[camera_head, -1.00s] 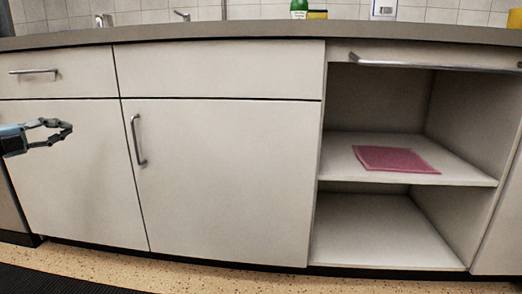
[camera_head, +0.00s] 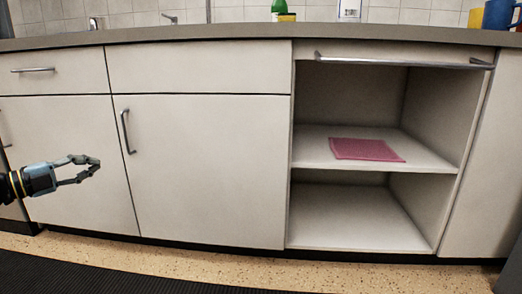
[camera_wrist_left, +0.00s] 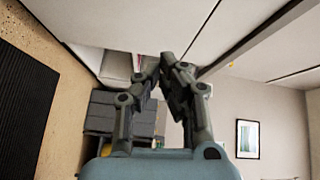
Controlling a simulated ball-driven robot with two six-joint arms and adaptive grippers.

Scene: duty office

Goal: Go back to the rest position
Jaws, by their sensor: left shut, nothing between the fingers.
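My left gripper (camera_head: 97,165) comes in from the left in the head view. My right gripper is in neither view.
A pink cloth (camera_head: 366,149) lies on the middle shelf (camera_head: 435,160) of the open cabinet. The countertop (camera_head: 240,31) runs above, with a green bottle (camera_head: 279,8) and a blue cup (camera_head: 498,14) on it. A dark mat (camera_head: 90,275) lies on the floor.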

